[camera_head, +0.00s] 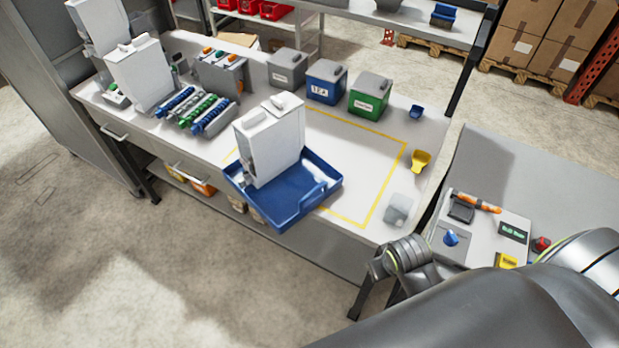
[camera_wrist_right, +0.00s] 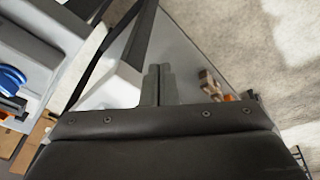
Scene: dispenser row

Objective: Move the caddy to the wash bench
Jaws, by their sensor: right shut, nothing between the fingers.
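A blue open tray (camera_head: 285,209) sits at the front edge of the white bench (camera_head: 345,222), partly over it. A tall white dispenser-like box (camera_head: 270,143) stands at its left part and hides some of it. Nothing is labelled as the caddy; I cannot tell for sure whether it is this tray. I cannot tell which surface is the wash bench. My right arm comes in from the lower right in the head view, right of the tray. In the right wrist view my right gripper (camera_wrist_right: 158,82) is shut and empty. My left gripper is not in view.
A yellow outline marks the bench top. Behind it stand grey (camera_head: 287,70), blue (camera_head: 325,82) and green (camera_head: 369,97) bins. A yellow scoop (camera_head: 421,161) lies at the right. A side table (camera_head: 498,150) holds small items. Coloured rows (camera_head: 198,110) and another white dispenser (camera_head: 139,76) stand left.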

